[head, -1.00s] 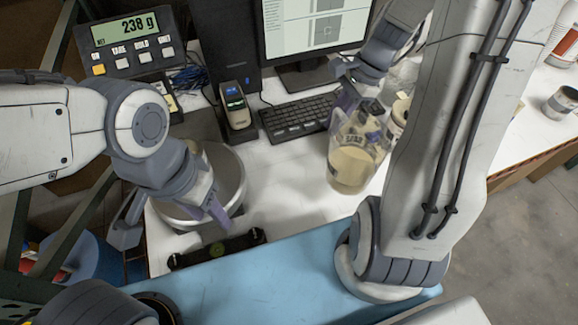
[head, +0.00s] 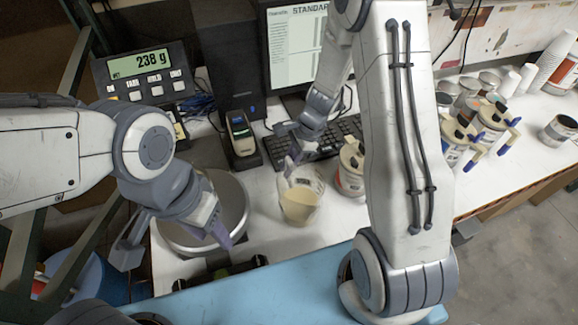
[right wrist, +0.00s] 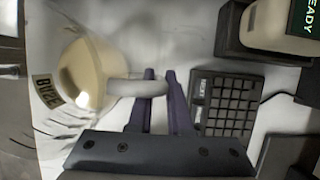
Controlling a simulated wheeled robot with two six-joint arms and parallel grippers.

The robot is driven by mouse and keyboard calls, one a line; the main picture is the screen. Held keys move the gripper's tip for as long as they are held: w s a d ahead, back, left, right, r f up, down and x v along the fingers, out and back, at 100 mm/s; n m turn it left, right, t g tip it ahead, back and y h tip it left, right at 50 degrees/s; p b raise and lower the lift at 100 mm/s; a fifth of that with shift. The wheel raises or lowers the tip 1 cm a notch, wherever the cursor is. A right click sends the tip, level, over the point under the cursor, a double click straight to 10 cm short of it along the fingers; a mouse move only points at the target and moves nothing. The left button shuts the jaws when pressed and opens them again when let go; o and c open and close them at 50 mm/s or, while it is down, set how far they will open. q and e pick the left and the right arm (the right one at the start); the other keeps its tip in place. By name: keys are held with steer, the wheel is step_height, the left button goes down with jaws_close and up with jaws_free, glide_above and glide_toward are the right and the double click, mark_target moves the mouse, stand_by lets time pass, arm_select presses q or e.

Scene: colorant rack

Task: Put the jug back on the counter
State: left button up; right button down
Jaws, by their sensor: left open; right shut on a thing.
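The jug (head: 300,203) is clear with cream-coloured liquid in its lower part. It is in the middle of the head view, over the white counter (head: 262,190); I cannot tell whether its base touches. My right gripper (head: 291,158) is shut on its handle. The right wrist view shows the jug (right wrist: 90,72) at left, slightly blurred, with its pale handle (right wrist: 135,88) between the purple fingers (right wrist: 162,88). My left gripper (head: 178,238) is open and empty by the round scale pan (head: 237,205), partly covering it.
A keyboard (head: 343,135) and a handheld device (head: 240,133) stand behind the jug. A can (head: 350,170) is close at its right, partly hidden by my right arm. Several cans and cups stand farther right. The scale display (head: 140,65) reads 238 g.

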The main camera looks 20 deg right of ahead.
steer(key=shift+f, duration=0.6)
steer(key=shift+f, duration=0.2)
steer(key=c, duration=0.8)
jaws_free()
steer(key=shift+c, duration=0.2)
steer(key=shift+r, duration=0.1)
